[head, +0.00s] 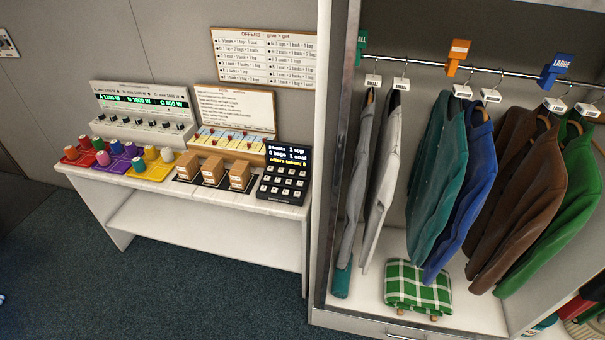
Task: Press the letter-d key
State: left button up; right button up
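A black keypad (284,176) stands at the right end of the white counter, beside the wardrobe. It has several small pale-marked keys in rows below a dark screen (287,157) with white and yellow text. The key letters are too small to read, so I cannot tell which key is the letter d. Neither of my grippers can be made out in the head view.
Small boxes (213,169) stand left of the keypad on the white counter (148,187), with coloured spools (102,158) farther left. A meter panel (140,110) and sign boards stand behind. An open wardrobe with hanging jackets (473,175) is on the right. The dark carpet (190,290) in front is clear.

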jog(key=shift+a, duration=0.1)
grip_shut()
jog(key=shift+a, duration=0.1)
jog(key=shift+a, duration=0.1)
jog(key=shift+d, duration=0.3)
dwell(0.6)
